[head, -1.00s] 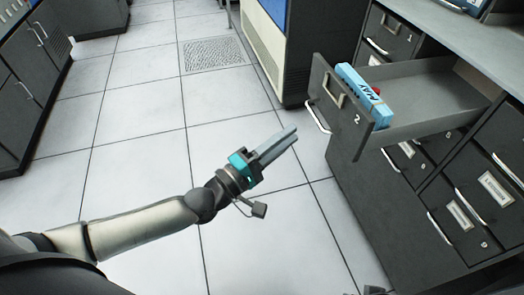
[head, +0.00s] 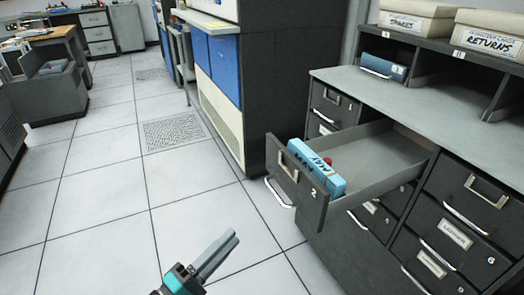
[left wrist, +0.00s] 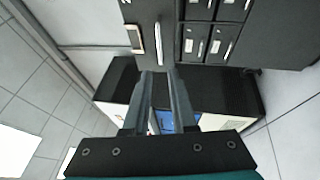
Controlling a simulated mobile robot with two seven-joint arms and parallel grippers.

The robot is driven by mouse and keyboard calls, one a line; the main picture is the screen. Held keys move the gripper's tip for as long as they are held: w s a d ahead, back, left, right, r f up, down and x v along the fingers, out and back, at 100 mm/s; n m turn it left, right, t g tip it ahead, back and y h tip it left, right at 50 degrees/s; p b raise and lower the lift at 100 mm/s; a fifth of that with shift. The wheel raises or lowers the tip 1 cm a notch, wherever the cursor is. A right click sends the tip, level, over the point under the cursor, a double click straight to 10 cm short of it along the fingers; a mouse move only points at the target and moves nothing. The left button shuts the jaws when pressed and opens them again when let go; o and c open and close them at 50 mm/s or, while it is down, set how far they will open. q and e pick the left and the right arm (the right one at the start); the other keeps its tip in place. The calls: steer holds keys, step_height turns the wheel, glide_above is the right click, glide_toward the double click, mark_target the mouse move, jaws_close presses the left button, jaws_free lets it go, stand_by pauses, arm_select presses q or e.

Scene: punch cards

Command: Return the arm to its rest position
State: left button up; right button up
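My left gripper (head: 222,248) shows at the bottom centre of the head view, over the floor and left of the cabinet, apart from everything. In the left wrist view its two fingers (left wrist: 161,75) have a narrow gap between them, with nothing held. Drawer 2 (head: 287,177) of the grey card cabinet stands pulled out. A light-blue card bundle (head: 318,170) with dark lettering lies inside, along the drawer's front. A small red thing (head: 328,162) shows behind it. My right gripper is not in view.
The grey cabinet (head: 340,240) with labelled drawers fills the right. Cream boxes (head: 419,20) stand on its upper shelf. A dark machine with blue panels (head: 222,60) stands at the back. The tiled floor (head: 100,215) on the left is clear.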

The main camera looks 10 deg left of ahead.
arm_select(q)
steer(key=a+f+m+g+y+p, duration=0.3)
steer(key=a+f+m+y, duration=0.1)
steer(key=f, duration=0.6)
steer(key=a+f+m+g+y+p, duration=0.25)
steer(key=a+f+m, duration=0.2)
steer(key=f, duration=0.65)
steer(key=s+f+m+g+y+p, duration=0.1)
steer(key=s+f+m+g, duration=0.1)
steer(key=s+f, duration=0.3)
steer(key=s+a+f+m+g+y+p, duration=0.1)
steer(key=s+f+g, duration=0.3)
steer(key=s, duration=0.8)
steer(key=s+f+m+g+y+p, duration=0.1)
steer(key=s+f+m+g+y, duration=0.1)
steer(key=s+f, duration=0.4)
steer(key=s+m+g, duration=0.1)
steer(key=s, duration=0.2)
steer(key=shift+s+a, duration=0.15)
steer(key=shift+a, duration=0.1)
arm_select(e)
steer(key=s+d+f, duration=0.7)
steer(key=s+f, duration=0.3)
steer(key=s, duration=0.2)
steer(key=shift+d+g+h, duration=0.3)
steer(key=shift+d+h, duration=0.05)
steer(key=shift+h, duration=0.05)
arm_select(q)
steer(key=shift+y, duration=0.25)
